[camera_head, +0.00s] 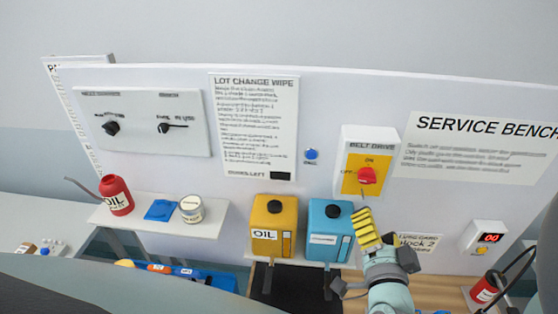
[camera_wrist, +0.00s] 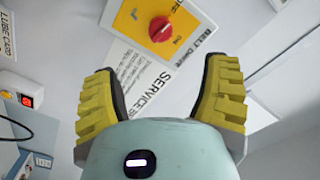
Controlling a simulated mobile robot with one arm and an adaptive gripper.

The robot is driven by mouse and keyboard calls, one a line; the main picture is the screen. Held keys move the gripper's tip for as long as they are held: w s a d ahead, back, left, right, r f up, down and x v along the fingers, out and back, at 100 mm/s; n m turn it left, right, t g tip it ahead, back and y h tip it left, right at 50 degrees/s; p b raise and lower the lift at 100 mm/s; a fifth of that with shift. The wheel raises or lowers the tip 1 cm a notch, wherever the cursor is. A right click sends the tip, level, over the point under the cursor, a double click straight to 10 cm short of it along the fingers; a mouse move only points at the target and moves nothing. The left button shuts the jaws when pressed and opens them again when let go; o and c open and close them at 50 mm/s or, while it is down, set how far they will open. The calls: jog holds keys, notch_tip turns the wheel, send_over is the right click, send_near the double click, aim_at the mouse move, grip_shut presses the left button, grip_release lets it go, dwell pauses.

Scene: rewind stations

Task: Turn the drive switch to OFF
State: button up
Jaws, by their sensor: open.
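The drive switch is a red rotary knob (camera_head: 367,175) on a yellow plate in a white box labelled BELT DRIVE (camera_head: 388,136), mounted on the wall panel. ON is printed above the knob and OFF to its left in the head view. I cannot tell for sure which mark the knob points at. My gripper (camera_head: 374,225) is open and empty, below the box in the head view. In the wrist view the knob (camera_wrist: 160,29) shows beyond and between the spread yellow fingers of my gripper (camera_wrist: 162,70), apart from them.
A blue container (camera_head: 320,246) and a yellow OIL container (camera_head: 264,246) stand left of my gripper. A blue button (camera_head: 311,154) is left of the switch box. A red-display unit (camera_head: 484,240) is at the right. The SERVICE BENCH sign (camera_head: 476,148) hangs right of the box.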

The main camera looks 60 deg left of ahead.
aim_at(360, 181)
jog(key=p+x, duration=0.2)
jog(key=x, duration=1.2)
jog(key=shift+s+a, duration=0.1)
jog(key=shift+a, duration=0.05)
jog(key=shift+c, duration=0.2)
jog(key=c, duration=1.2)
jog(key=shift+o, duration=0.2)
jog(key=shift+s+f+b, duration=0.1)
jog(key=shift+f+b, duration=0.2)
jog(key=shift+b, duration=0.05)
jog(key=shift+s+a+g, duration=0.25)
jog(key=shift+s+g, duration=0.05)
jog(key=shift+a+r, duration=0.1)
jog(key=shift+r, duration=0.05)
